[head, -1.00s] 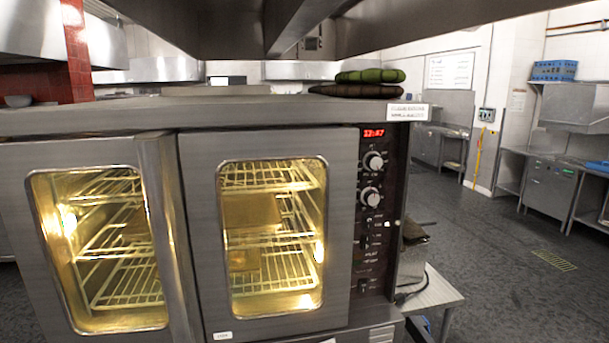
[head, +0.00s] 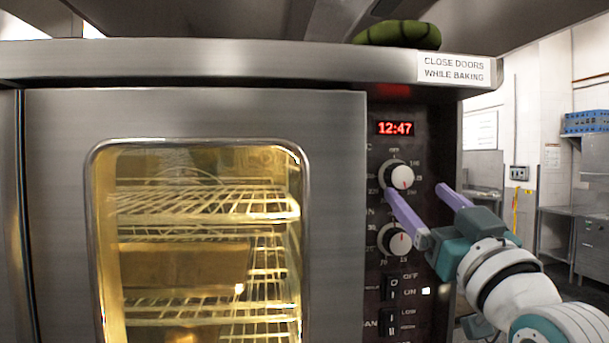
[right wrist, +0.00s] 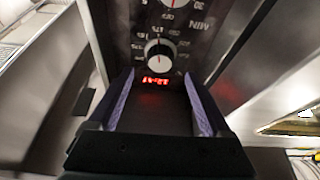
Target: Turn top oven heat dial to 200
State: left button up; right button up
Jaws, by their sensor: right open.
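The top oven heat dial (head: 401,176), a round white-faced knob with numbers around it, sits on the dark control panel just below the red clock display. I cannot read its exact setting. My right gripper (head: 414,188) is open and empty, its two purple fingers pointing at the panel. One fingertip is near the lower left of the top dial in the picture; the other is to the right of the dial. In the right wrist view the panel is upside down, and the dial (right wrist: 159,53) shows just beyond and between the fingertips (right wrist: 158,74). My left gripper is out of view.
A second dial (head: 399,242) is below, partly behind a finger, with switches (head: 391,287) beneath it. The closed, lit oven door (head: 340,200) is left of the panel. A metal hood overhangs above. Open floor (head: 590,290) is to the right.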

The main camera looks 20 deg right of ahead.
aim_at(402, 179)
jog(key=p+x, duration=0.1)
jog(key=x, duration=0.3)
jog(key=shift+r, duration=0.1)
jog(key=shift+w+d+r, duration=0.1)
jog(key=shift+w, duration=0.45)
jog(key=c, duration=0.4)
grip_shut()
jog(key=shift+m, duration=0.4)
